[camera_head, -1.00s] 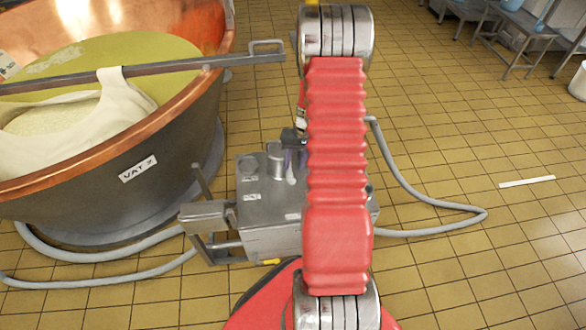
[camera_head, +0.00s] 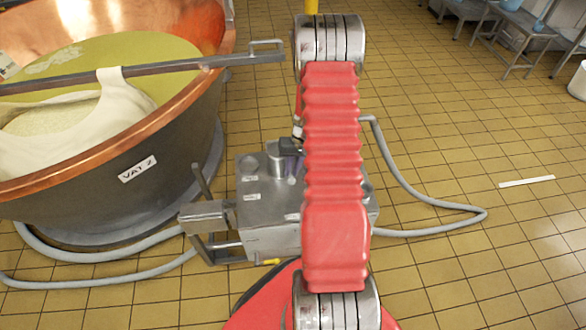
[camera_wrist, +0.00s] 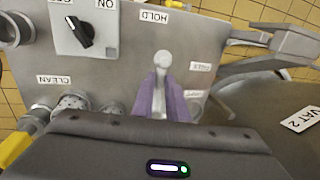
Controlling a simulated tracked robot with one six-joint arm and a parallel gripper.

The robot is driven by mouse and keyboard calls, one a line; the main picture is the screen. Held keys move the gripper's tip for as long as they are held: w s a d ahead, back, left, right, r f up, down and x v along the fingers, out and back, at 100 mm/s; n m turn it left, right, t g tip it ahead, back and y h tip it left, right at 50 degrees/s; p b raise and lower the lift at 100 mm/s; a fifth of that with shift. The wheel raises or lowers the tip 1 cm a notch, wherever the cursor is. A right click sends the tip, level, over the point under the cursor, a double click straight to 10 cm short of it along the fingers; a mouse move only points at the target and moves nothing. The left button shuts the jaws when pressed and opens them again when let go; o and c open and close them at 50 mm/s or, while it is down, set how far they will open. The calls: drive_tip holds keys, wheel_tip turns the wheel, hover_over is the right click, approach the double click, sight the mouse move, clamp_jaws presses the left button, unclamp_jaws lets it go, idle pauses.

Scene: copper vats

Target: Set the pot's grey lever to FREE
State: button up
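The pot is a grey metal box (camera_head: 262,218) with labels and round fittings on top, beside the copper vat. Its grey lever (camera_wrist: 161,62) has a rounded end that points toward the HOLD label (camera_wrist: 153,16) in the wrist view. Two other labels (camera_wrist: 200,66) sit to the right of the lever; their words are hard to read. My gripper (camera_wrist: 160,92) has its two purple fingers close on either side of the lever, apparently shut on it. The lever's base is hidden by the fingers and gripper body. In the head view my gripper (camera_head: 291,163) is over the box.
A black ON switch (camera_wrist: 78,32) and a CLEAN label (camera_wrist: 54,79) are on the panel's left in the wrist view. The copper vat (camera_head: 130,185) stands left of the box. A grey hose (camera_head: 420,200) loops over the floor; the tiles farther right are mostly clear.

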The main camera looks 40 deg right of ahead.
clamp_jaws()
